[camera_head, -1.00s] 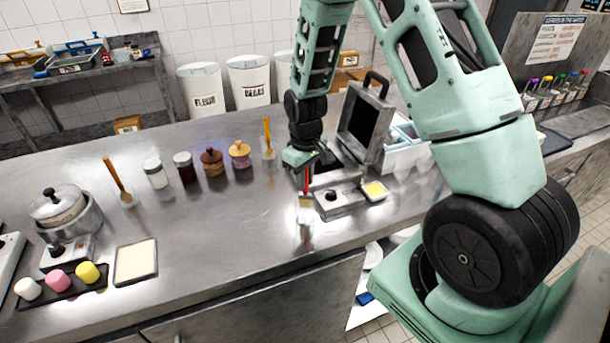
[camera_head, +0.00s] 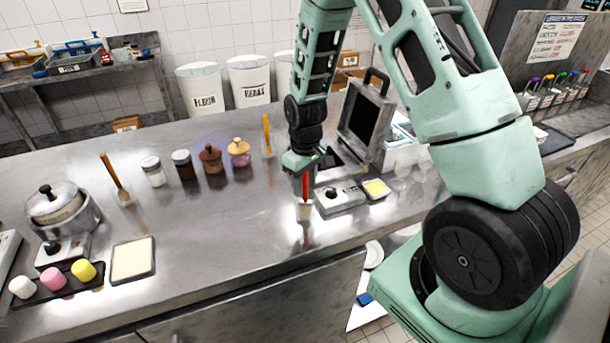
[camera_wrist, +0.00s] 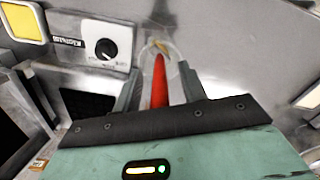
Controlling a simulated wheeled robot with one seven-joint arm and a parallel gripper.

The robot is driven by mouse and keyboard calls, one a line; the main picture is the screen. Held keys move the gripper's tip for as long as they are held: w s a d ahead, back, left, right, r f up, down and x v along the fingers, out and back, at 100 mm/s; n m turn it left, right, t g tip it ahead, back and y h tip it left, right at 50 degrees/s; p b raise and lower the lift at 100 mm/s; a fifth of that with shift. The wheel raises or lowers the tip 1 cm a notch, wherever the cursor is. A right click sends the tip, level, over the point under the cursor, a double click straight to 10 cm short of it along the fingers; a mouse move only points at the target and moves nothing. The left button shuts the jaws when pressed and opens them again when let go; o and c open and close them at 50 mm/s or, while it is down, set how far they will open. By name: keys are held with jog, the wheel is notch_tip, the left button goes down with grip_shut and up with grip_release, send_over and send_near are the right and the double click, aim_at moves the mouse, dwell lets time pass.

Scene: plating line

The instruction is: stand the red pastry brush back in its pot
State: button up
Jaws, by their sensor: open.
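The red pastry brush (camera_head: 306,186) stands roughly upright, handle up, with its pale bristles inside a small clear pot (camera_head: 304,213) near the counter's front edge. My gripper (camera_head: 306,170) is above the pot, around the top of the handle. In the wrist view, the red handle (camera_wrist: 159,82) runs between the two fingers of my gripper (camera_wrist: 158,90), with gaps on both sides, so the jaws are open. The clear pot (camera_wrist: 176,50) shows faintly around the bristles beyond the fingertips. The handle's upper end is hidden by the gripper body.
An open grey case-like appliance (camera_head: 382,125) stands behind. Jars and a wooden-handled tool (camera_head: 116,178) stand to the left.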

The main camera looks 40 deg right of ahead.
notch_tip(320, 180, up, 17)
jog(key=b, duration=0.3)
jog(key=shift+r, duration=0.2)
dwell(0.5)
jog(key=s+a+f+n+b, duration=0.1)
jog(key=s+a, duration=0.3)
jog(key=a, duration=0.4)
jog(key=s+a+f+n+b, duration=0.15)
jog(key=s+a, duration=0.25)
jog(key=a, duration=0.4)
jog(key=s+a+f+n, duration=0.1)
jog(key=s+a, duration=0.3)
jog(key=s, duration=0.4)
jog(key=s+a+f+n, duration=0.2)
jog(key=s+a, duration=0.2)
jog(key=s, duration=0.4)
jog(key=shift+s+a+y+b, duration=0.15)
jog(key=shift+a+y+b, duration=0.15)
jog(key=shift+b, duration=0.15)
